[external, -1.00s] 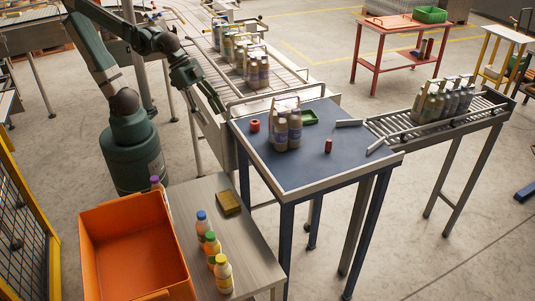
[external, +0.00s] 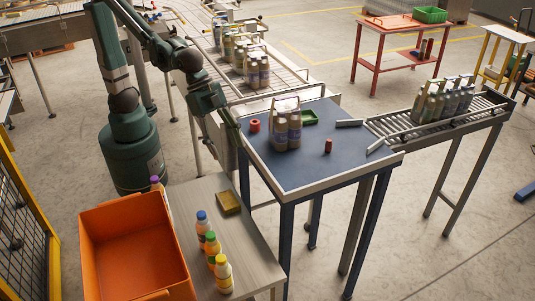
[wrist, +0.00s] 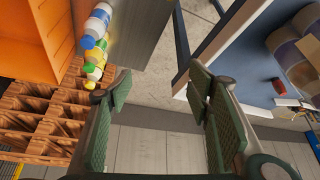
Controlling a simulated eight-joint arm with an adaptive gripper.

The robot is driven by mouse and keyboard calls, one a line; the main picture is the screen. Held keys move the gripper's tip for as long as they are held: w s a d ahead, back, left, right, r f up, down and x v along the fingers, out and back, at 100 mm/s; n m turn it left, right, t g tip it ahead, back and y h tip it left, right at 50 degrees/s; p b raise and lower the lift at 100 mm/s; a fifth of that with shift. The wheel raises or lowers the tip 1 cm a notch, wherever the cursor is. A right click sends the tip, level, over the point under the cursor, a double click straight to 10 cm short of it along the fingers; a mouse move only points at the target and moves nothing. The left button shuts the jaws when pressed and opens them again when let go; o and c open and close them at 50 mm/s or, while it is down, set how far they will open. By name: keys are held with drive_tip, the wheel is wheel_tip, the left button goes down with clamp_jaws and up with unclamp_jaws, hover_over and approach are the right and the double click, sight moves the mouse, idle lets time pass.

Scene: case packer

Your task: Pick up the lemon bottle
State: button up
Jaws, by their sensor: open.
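The bottle with the yellow-orange cap (external: 223,275), which I take as the lemon bottle, stands upright at the near end of a row on the grey side table. A green-capped bottle (external: 213,246) and a blue-capped bottle (external: 202,228) stand behind it. In the wrist view the yellow-capped bottle (wrist: 93,73) is at upper left, partly hidden by the green-capped one, outside my fingers. My gripper (external: 226,150) is open and empty, hanging between the side table and the blue table, well behind the row. Its two green finger pads are apart in the wrist view (wrist: 160,112).
An orange bin (external: 135,205) stands left of the bottles, with a purple-capped bottle (external: 156,186) beside it. A yellow-brown box (external: 229,202) lies on the grey table (external: 248,245). The blue table (external: 310,175) holds a bottle pack (external: 287,132).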

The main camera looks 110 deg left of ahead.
sight(218, 257)
drive_tip(key=w+d+f+m, duration=0.1)
drive_tip(key=w+d+f, duration=0.2)
drive_tip(key=d, duration=0.6)
drive_tip(key=w+d+f+m+g+p, duration=0.1)
drive_tip(key=w+d+f, duration=0.2)
drive_tip(key=d+f, duration=0.4)
drive_tip(key=w+d+f+m+g+h+p, duration=0.1)
drive_tip(key=d+f, duration=0.4)
drive_tip(key=d, duration=0.8)
drive_tip(key=shift+w+d+f+m, duration=0.1)
drive_tip(key=shift+w+d+m, duration=0.1)
drive_tip(key=shift+w+m, duration=0.6)
drive_tip(key=shift+w+f, duration=0.1)
drive_tip(key=shift+w, duration=0.15)
drive_tip(key=shift+x, duration=1.2)
drive_tip(key=shift+f, duration=0.1)
drive_tip(key=shift+p+x, duration=0.35)
drive_tip(key=shift+x, duration=2.15)
drive_tip(key=shift+w, duration=0.2)
drive_tip(key=shift+c, duration=0.3)
